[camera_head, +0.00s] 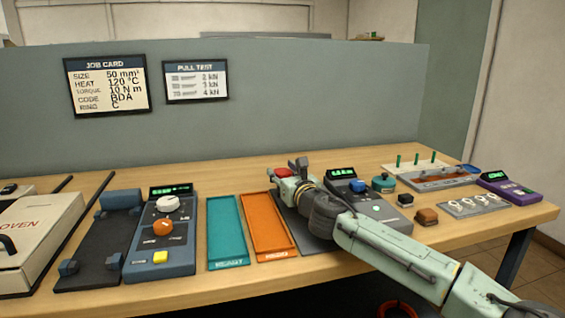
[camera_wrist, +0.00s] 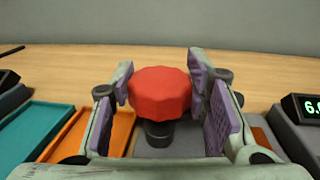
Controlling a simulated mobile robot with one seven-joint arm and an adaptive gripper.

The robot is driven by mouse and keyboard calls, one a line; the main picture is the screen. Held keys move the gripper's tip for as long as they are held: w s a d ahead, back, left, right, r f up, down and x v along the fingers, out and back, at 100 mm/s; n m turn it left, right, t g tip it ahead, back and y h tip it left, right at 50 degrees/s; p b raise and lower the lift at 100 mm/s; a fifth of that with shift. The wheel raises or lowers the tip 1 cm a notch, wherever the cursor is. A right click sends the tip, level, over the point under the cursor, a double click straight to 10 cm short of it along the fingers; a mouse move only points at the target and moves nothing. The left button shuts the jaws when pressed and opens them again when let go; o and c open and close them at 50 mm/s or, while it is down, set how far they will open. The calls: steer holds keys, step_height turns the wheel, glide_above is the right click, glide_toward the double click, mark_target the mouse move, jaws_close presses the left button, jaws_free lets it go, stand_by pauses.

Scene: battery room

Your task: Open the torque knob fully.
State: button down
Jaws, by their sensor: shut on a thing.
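A red faceted knob (camera_wrist: 160,92) stands upright on a dark round stem (camera_wrist: 159,132) in the middle of the wrist view. In the head view its red top (camera_head: 283,172) shows at my gripper, partly hidden by it. My gripper (camera_wrist: 161,84) has its two purple-padded fingers on the left and right sides of the knob and is shut on it. In the head view my gripper (camera_head: 291,175) is over a dark plate (camera_head: 318,245), just right of the orange tray. Most of the stem and base is hidden by my arm there.
An orange tray (camera_head: 265,228) and a teal tray (camera_head: 226,232) lie left of the knob. A grey control box with a lit display (camera_head: 342,173) and a blue knob (camera_head: 359,187) stands close on the right. A job card (camera_head: 107,85) on the partition reads torque 10 N m.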

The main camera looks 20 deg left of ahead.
steer(key=shift+n+g+y+p, duration=0.85)
steer(key=shift+n+g+y, duration=0.35)
steer(key=shift+g+y, duration=0.15)
steer(key=shift+g, duration=0.25)
steer(key=c, duration=0.9)
jaws_free()
step_height(320, 180, up, 10)
steer(key=shift+r, duration=0.1)
